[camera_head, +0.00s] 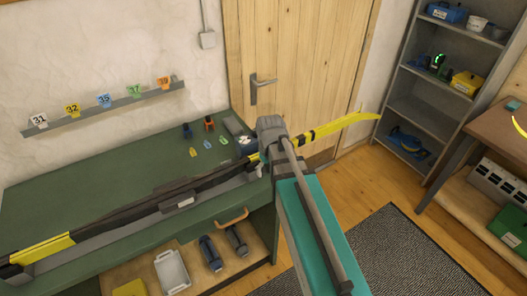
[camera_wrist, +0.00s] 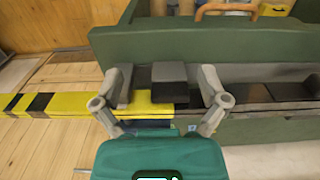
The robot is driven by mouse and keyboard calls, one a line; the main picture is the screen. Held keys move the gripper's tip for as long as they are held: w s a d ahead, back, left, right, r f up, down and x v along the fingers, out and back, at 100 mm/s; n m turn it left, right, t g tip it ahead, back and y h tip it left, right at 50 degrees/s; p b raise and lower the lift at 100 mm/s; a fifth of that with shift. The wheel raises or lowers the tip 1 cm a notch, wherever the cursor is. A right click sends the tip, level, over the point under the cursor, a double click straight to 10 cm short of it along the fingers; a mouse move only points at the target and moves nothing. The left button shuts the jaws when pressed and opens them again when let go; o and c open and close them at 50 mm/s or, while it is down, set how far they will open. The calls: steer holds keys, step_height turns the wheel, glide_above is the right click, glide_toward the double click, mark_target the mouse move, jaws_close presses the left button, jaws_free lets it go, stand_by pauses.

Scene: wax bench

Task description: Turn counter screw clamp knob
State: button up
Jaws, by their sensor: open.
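In the wrist view a dark grey block (camera_wrist: 168,72) sits at the edge of the green bench, on or against a long black-and-yellow ski (camera_wrist: 70,104). It appears to be part of the clamp; I cannot make out a distinct round knob. My gripper (camera_wrist: 165,84) is open, its two grey fingers on either side of the block, with nothing clearly held. I cannot tell whether a finger touches it. The ski lies along the front of the bench, through a dark clamp or support (camera_head: 178,199) further left.
The green bench (camera_head: 90,180) has small bottles (camera_head: 208,144) and tools near its right back corner. A number-tag rail (camera_head: 105,107) is on the wall. A wooden door (camera_head: 290,50) stands behind, grey shelves (camera_head: 410,105) to the right. The ski's yellow end (camera_head: 345,124) sticks out over the floor.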

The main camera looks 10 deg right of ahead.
steer(key=s+f+m+b, duration=0.2)
steer(key=s+f+m, duration=0.1)
steer(key=s, duration=0.4)
steer(key=shift+f+m+b, duration=0.4)
steer(key=shift+f, duration=0.15)
